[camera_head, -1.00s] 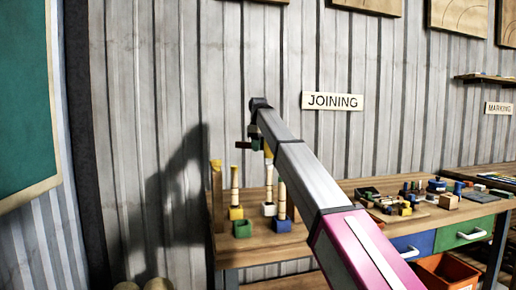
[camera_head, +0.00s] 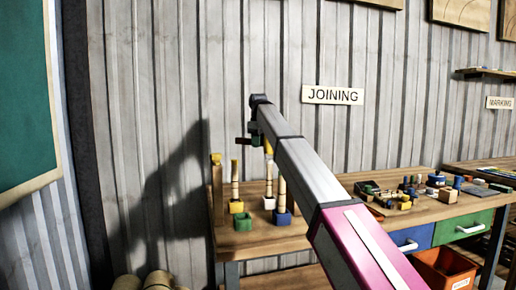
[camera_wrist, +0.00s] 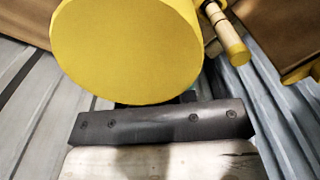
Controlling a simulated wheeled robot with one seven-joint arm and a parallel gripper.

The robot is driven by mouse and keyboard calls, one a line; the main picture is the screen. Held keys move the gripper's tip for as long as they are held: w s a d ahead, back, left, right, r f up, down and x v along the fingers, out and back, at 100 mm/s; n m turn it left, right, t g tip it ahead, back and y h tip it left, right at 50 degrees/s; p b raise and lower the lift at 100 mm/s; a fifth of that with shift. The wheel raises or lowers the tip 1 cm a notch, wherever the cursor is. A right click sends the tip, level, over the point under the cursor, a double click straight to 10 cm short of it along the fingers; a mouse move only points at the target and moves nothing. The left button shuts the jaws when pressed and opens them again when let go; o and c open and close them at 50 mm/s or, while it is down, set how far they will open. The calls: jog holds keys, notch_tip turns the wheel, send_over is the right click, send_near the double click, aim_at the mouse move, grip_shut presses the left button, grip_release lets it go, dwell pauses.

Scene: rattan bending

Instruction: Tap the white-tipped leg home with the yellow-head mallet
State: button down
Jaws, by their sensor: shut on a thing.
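My gripper (camera_head: 254,138) is above the left part of the bench, shut on the yellow-head mallet. The yellow mallet head (camera_wrist: 130,48) fills the upper middle of the wrist view, and shows small in the head view (camera_head: 268,148). Below it a pale leg (camera_head: 269,187) stands upright with its foot at a white block (camera_head: 269,203); this looks like the white-tipped leg. The head looks above this leg, but I cannot tell whether they touch. The mallet's handle is mostly hidden by my gripper.
A yellow-topped leg (camera_head: 235,180) stands in a yellow block (camera_head: 236,207), another leg (camera_head: 282,190) in a blue block (camera_head: 282,217). An empty-looking green block (camera_head: 243,222) is in front. A tall post (camera_head: 217,190) stands left. Small parts (camera_head: 405,192) crowd the bench's right side.

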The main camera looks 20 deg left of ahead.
jog(key=shift+r, duration=0.55)
jog(key=shift+f, duration=0.15)
jog(key=shift+f, duration=0.2)
jog(key=shift+f, duration=1.7)
jog(key=shift+r, duration=0.15)
jog(key=shift+r, duration=1.65)
jog(key=shift+f, duration=0.1)
